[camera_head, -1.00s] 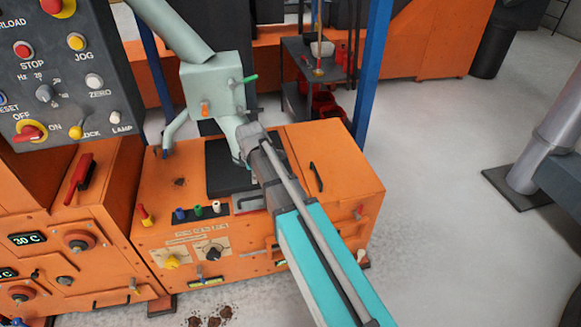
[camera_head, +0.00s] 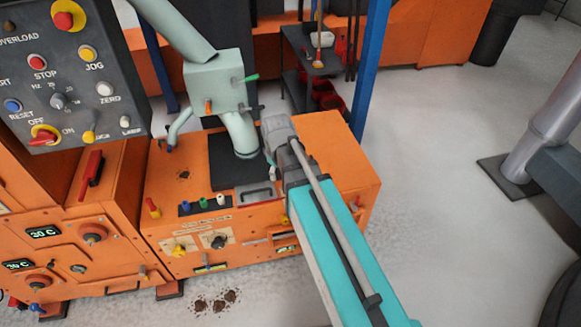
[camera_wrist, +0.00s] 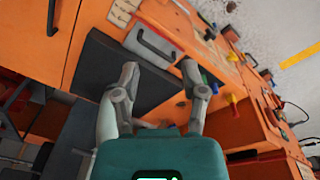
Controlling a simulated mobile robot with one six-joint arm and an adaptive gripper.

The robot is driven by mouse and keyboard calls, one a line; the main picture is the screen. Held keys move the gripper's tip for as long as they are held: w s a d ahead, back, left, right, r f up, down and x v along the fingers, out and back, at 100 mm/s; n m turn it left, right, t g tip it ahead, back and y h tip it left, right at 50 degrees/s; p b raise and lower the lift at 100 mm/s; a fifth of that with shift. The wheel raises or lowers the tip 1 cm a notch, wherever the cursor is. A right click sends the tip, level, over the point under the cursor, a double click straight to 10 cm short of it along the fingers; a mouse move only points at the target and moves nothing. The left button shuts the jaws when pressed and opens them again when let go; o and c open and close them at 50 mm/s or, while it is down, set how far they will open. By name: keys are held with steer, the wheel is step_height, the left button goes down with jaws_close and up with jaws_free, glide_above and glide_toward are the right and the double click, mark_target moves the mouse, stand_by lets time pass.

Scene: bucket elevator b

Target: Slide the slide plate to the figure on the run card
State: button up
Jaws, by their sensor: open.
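A grey plate with a dark handle (camera_wrist: 152,44) is set in the orange bench top in the wrist view; it may be the slide plate. In the head view a grey fitting (camera_head: 256,196) shows at the bench's front edge, partly behind my arm. My gripper (camera_wrist: 159,70) is open and empty, its two fingers apart over the black square pad, just short of the grey plate. In the head view my gripper (camera_head: 270,173) is beside the pad, partly hidden by my wrist. I cannot make out a figure or tell which label is the run card.
The black pad (camera_head: 228,172) lies under a pale green chute (camera_head: 240,135) with a valve box (camera_head: 214,84) above it. Coloured knobs (camera_head: 204,203) line the front edge. A control panel (camera_head: 70,75) stands at left.

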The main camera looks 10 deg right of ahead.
steer(key=s+d+r+m+p, duration=0.2)
steer(key=s+r+m+p, duration=0.1)
steer(key=s+r+m, duration=0.1)
steer(key=shift+s+d+r+m+g+p, duration=0.15)
steer(key=shift+s+d+m+g+p, duration=0.2)
steer(key=shift+s, duration=0.4)
steer(key=n+t+b, duration=0.2)
steer(key=n+b, duration=1.1)
steer(key=n, duration=0.2)
glide_above(255, 191)
steer(key=s, duration=0.3)
steer(key=s+x, duration=0.2)
steer(key=x, duration=1)
steer(key=shift+f, duration=0.65)
steer(key=shift+f+b, duration=0.2)
steer(key=shift+b, duration=0.2)
steer(key=b+x, duration=1.3)
steer(key=shift+a+f, duration=0.15)
steer(key=shift+f, duration=0.05)
steer(key=shift+c, duration=0.2)
